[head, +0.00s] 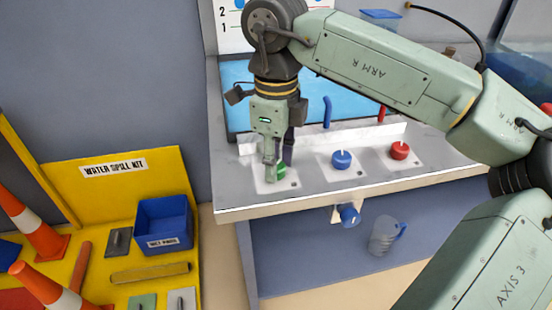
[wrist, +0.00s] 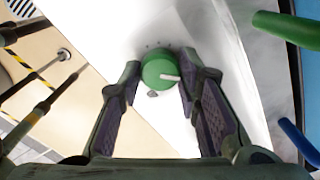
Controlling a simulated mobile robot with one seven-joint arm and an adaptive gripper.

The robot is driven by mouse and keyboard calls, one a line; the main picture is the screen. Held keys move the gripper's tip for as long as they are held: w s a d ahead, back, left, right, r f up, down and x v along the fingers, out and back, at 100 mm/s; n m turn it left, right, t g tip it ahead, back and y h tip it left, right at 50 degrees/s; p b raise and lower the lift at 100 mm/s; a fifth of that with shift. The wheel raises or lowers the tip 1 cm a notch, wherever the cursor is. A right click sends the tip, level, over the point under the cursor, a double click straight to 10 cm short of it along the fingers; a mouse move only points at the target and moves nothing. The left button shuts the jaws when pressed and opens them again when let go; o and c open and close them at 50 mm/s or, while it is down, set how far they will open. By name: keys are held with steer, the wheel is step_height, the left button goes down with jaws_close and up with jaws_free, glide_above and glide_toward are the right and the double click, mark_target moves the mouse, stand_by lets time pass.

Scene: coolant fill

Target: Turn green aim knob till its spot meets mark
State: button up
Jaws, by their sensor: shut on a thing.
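The green knob (wrist: 158,70) sits on a pale panel, with a white pointer line on its top face aimed right in the wrist view. Small dark dots arc around its upper side on the panel, and a larger dark round spot (wrist: 152,94) lies just below it. My gripper (head: 272,160) points down at the knob, whose green edge (head: 282,171) shows beside the fingers in the head view. The fingers are closed on the knob from both sides. Which marking is the target mark is not clear.
A blue knob (head: 341,159) and a red knob (head: 399,151) stand to the right on the same counter. A blue tap (head: 349,215) juts below the front edge, with a clear jug (head: 384,236) nearby. A yellow spill-kit station (head: 100,195) stands left.

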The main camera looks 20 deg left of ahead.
steer(key=o, duration=1.1)
steer(key=shift+o, duration=0.2)
step_height(320, 180, up, 12)
